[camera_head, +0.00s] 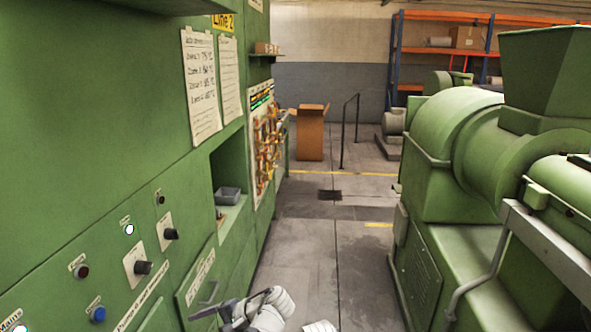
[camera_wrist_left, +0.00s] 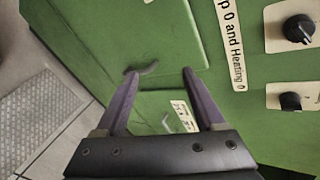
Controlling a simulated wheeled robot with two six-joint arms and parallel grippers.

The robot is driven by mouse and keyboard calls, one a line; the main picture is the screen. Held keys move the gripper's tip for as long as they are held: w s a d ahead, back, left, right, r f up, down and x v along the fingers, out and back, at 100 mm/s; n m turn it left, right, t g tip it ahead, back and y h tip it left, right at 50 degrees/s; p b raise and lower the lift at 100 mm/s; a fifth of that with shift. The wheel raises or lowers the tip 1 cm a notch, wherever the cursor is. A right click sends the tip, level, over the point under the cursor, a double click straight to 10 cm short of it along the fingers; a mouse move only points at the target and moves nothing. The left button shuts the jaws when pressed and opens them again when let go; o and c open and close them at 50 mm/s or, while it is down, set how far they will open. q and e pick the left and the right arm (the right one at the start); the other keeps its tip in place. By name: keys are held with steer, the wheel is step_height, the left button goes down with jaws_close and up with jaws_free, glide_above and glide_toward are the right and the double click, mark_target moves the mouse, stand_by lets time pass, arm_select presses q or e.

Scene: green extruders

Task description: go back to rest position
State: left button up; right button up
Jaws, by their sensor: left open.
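My left gripper (camera_head: 236,308) is at the bottom of the head view, close to the green control cabinet (camera_head: 110,120). In the left wrist view its two purple-grey fingers (camera_wrist_left: 160,74) are spread apart with nothing held between them. They point at the green cabinet front, where a small grey handle (camera_wrist_left: 143,69) shows by the left fingertip. I cannot tell whether the finger touches it. A second handle (camera_wrist_left: 166,122) shows lower between the fingers.
Knobs (camera_head: 143,267) and a blue button (camera_head: 98,314) are on the cabinet at left. A large green extruder (camera_head: 450,150) stands at right. The grey floor aisle (camera_head: 320,240) between them is clear. A cardboard box (camera_head: 310,135) and a black railing (camera_head: 343,135) stand farther back.

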arm_select(q)
steer(key=s+d+f+h, duration=0.3)
steer(key=d, duration=0.3)
steer(key=s+d+f+n+g+h, duration=0.1)
steer(key=s+d+f+h, duration=0.3)
steer(key=d, duration=0.1)
steer(key=s+d+f+h, duration=0.3)
steer(key=s+d, duration=0.1)
steer(key=d, duration=0.2)
steer(key=shift+s+d+f+n+h, duration=0.15)
steer(key=shift+s+d+n+h, duration=0.1)
steer(key=shift+d+n+h, duration=0.05)
stand_by(0.8)
